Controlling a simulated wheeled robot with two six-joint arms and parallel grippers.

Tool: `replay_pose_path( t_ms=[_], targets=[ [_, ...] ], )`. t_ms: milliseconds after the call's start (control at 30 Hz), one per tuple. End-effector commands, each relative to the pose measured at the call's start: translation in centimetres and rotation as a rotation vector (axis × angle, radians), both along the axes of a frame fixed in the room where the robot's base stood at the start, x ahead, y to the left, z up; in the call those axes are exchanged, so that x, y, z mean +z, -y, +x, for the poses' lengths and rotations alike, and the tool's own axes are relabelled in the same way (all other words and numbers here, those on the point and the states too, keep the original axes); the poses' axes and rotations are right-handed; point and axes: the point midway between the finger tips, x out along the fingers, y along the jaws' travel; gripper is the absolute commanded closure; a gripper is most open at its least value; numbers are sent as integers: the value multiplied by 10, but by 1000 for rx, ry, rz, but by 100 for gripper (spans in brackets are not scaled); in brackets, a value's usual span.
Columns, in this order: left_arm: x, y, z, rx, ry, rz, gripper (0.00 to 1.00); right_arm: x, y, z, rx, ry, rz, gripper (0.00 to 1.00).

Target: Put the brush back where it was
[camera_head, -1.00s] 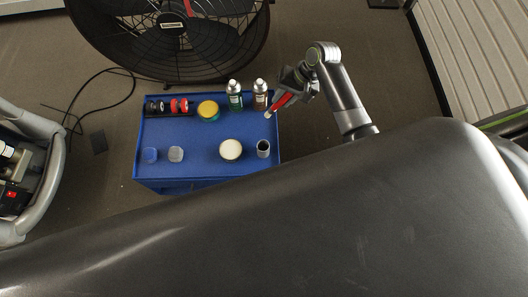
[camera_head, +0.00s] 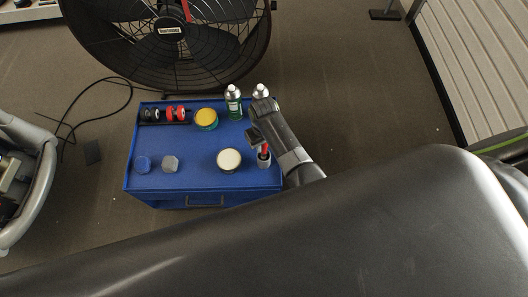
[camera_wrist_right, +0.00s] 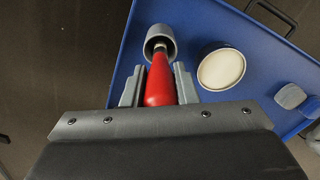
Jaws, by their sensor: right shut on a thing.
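The brush has a red handle (camera_wrist_right: 160,86), which sits between the fingers of my right gripper (camera_wrist_right: 158,88) in the right wrist view. The gripper is shut on it. The brush's far end is in the mouth of a grey cup (camera_wrist_right: 158,36), which hides its tip. In the head view the red handle (camera_head: 265,150) stands over the cup (camera_head: 263,163) at the right front corner of the blue cart (camera_head: 200,180). My right gripper (camera_head: 258,138) is above that corner. My left gripper is not in view.
A white-topped tin (camera_head: 229,160) stands left of the cup. Two bottles (camera_head: 234,100), a yellow-topped tin (camera_head: 206,119) and black and red rolls (camera_head: 176,113) line the cart's back. Two small containers (camera_head: 170,163) are at front left. A large fan (camera_head: 168,45) stands behind the cart.

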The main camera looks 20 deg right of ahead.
Motion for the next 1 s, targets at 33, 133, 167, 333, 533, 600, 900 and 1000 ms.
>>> replay_pose_path(
  t_ms=[33,133,167,333,533,600,900,1000],
  targets=[
    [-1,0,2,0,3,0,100,-5,0,0,0,0,0,97],
    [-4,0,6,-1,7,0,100,-16,0,0,-1,-1,0,97],
    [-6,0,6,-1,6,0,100,-21,0,0,-2,-2,1,97],
    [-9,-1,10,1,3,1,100,-41,0,0,-2,0,1,97],
    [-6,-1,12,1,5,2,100,-42,0,1,-3,2,1,97],
    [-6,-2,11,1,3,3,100,-42,0,0,-3,2,1,97],
    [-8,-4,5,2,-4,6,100,-45,0,0,-3,2,1,53],
    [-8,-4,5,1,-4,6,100,-45,0,0,-3,2,1,52]
  ],
)
